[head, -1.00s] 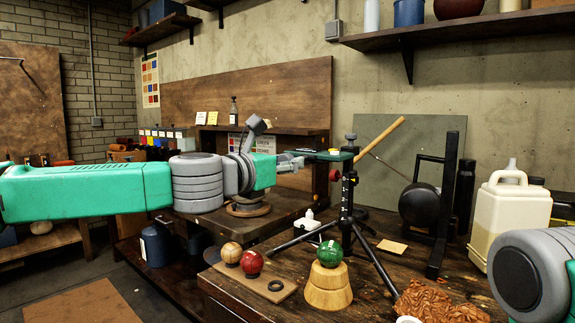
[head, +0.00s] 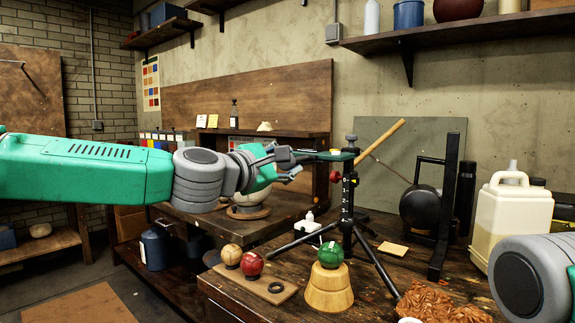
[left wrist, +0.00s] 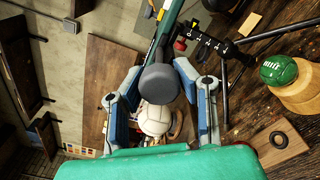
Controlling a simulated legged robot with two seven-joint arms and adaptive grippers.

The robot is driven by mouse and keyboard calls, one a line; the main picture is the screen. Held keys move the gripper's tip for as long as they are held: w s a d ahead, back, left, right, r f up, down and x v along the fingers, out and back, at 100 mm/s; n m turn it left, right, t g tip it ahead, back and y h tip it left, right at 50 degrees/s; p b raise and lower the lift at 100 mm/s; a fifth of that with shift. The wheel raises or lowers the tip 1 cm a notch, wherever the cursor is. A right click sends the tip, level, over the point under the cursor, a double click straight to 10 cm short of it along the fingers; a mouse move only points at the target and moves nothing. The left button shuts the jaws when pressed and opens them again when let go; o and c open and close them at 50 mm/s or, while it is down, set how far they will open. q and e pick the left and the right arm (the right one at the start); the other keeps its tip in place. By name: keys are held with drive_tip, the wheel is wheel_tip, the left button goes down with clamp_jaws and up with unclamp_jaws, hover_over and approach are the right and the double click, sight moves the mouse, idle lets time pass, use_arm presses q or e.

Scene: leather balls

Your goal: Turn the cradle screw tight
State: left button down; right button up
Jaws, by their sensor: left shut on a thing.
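The cradle screw appears to be the dark grey round knob (left wrist: 158,82) at the end of a green bar on the stand; this knob also shows in the head view (head: 286,158). My left gripper (left wrist: 158,78) has its blue-lined fingers on both sides of the knob, shut on it. In the head view the left gripper (head: 284,162) is left of the black stand (head: 348,200). A pale ball (left wrist: 155,118) is behind the knob in the wrist view; in the head view the ball (head: 250,198) sits low behind my gripper, partly hidden. My right gripper is out of view.
A green ball (head: 330,256) rests on a wooden block (head: 329,290). The stand's legs spread over the bench. A white jug (head: 512,220) is at the right.

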use_arm(q)
drive_tip(key=m, duration=0.5)
drive_tip(key=shift+d+f+m, duration=0.1)
drive_tip(key=shift+m, duration=0.2)
drive_tip(key=shift+s+f+m, duration=0.1)
drive_tip(key=shift+f+m, duration=0.05)
drive_tip(key=shift+m, duration=2.05)
drive_tip(key=c, duration=1.1)
unclamp_jaws()
drive_tip(key=shift+c, duration=0.2)
drive_tip(key=v, duration=1.1)
drive_tip(key=shift+s+a, duration=0.3)
